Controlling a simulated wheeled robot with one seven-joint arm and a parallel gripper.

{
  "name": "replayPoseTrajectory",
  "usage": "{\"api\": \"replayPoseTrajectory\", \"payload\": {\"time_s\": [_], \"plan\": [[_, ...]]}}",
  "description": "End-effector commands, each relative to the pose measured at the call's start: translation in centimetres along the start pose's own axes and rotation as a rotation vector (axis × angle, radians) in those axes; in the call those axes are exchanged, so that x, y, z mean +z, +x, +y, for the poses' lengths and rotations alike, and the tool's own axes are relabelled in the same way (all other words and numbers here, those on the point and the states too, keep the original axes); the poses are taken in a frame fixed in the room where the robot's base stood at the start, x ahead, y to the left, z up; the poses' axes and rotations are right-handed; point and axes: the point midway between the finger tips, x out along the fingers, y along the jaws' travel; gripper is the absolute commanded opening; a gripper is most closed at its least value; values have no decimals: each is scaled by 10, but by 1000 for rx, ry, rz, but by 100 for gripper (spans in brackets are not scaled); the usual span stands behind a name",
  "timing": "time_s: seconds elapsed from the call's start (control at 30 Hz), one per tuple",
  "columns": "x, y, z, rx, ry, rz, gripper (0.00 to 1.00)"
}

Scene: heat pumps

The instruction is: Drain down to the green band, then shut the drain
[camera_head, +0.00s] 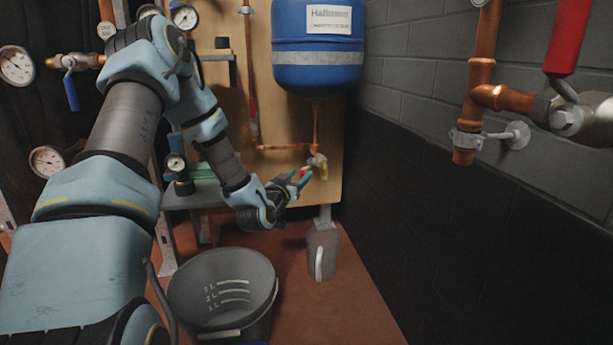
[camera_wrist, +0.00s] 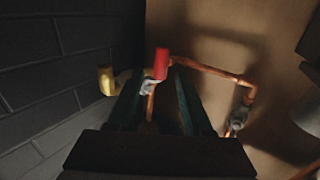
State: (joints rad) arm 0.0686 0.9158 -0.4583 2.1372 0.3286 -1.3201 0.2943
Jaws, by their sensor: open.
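A small drain valve (camera_head: 317,162) with a red handle and a brass outlet sits at the end of copper pipe below the blue vessel (camera_head: 318,60). In the wrist view its red handle (camera_wrist: 161,63) shows upright near the fingertips, with the brass outlet (camera_wrist: 106,80) to the left. My gripper (camera_head: 297,180) is open and close to the valve, its two fingers (camera_wrist: 158,88) on either side of the handle's line; I cannot tell whether they touch it. Several dial gauges (camera_head: 184,17) show at left, too small to read any green band. I see no water stream.
A grey jug (camera_head: 322,250) stands on the floor below the valve. A dark bucket (camera_head: 222,290) with litre marks stands nearer, left of it. A block wall (camera_head: 440,180) closes the right side, with copper pipe (camera_head: 480,75) and a large red lever (camera_head: 567,38) in front.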

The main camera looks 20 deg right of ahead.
Motion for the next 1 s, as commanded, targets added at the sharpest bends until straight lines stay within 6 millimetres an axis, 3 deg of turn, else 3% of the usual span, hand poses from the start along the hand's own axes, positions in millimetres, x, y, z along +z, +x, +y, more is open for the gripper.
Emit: {"api": "replayPoseTrajectory", "payload": {"time_s": [0.1, 0.3, 0.73, 1.0], "plan": [[4, 23, 0, -1, 1, 3, 51], [3, 50, 0, 0, 0, 1, 51], [0, 60, 0, -1, -1, -1, 51], [0, 60, 0, 0, -1, -1, 22]]}}
